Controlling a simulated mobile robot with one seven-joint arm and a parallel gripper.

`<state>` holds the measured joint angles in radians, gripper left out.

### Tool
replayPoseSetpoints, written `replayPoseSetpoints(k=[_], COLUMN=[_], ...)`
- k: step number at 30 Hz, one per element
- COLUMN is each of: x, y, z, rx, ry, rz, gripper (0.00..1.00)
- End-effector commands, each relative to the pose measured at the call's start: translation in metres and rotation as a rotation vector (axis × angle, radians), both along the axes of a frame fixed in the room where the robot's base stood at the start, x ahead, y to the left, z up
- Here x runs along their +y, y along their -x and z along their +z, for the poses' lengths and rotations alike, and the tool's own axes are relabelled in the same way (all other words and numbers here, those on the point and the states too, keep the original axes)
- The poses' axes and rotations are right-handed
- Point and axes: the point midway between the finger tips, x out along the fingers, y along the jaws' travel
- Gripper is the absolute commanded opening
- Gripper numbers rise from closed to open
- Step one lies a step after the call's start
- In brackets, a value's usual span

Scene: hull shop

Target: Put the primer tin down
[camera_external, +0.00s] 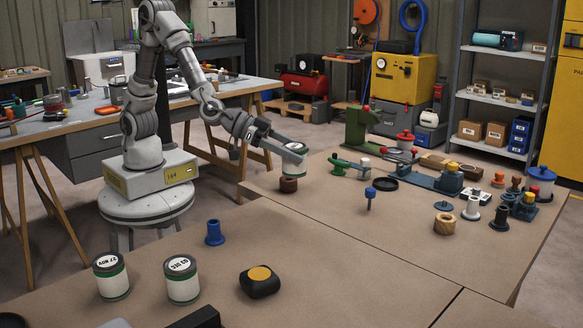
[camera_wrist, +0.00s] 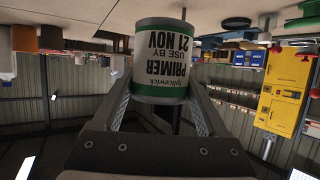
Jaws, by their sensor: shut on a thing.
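The primer tin (camera_wrist: 162,62), white with green bands and labelled "PRIMER USE BY 21 NOV", fills the middle of the wrist view, where the whole scene appears upside down. My gripper (camera_wrist: 165,90) is shut on it, with a finger along each side. In the external view the held tin (camera_external: 293,160) is at the end of my arm, over the far table's left end. A small brown round object (camera_external: 288,185) is on the table just below it; I cannot tell whether they touch. Two similar tins, marked "27 NOV" (camera_external: 111,277) and "02 DEC" (camera_external: 182,281), stand on the near table.
A blue-handled tool (camera_external: 369,198), a black dish (camera_external: 384,183) and a green clamp-like tool (camera_external: 350,167) lie right of the tin. Several small parts crowd the table's right side. The table (camera_external: 320,225) is bare in front of the tin.

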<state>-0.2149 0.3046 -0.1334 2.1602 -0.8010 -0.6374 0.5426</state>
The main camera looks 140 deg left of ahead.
Motion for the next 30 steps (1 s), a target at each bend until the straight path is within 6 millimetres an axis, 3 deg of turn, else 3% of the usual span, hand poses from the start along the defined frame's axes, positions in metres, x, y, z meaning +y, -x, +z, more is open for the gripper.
replayPoseSetpoints(k=[9, 14, 21, 30], x=[0.068, 0.094, 0.105, 0.105], y=[-0.008, -0.013, -0.015, -0.015], z=[-0.045, -0.059, -0.067, -0.105], rx=[0.000, -0.001, -0.001, -0.002], ry=[0.000, 0.000, 0.000, 0.001], rz=[0.005, 0.004, -0.001, -0.001], gripper=[0.00, 0.00, 0.00, 0.00])
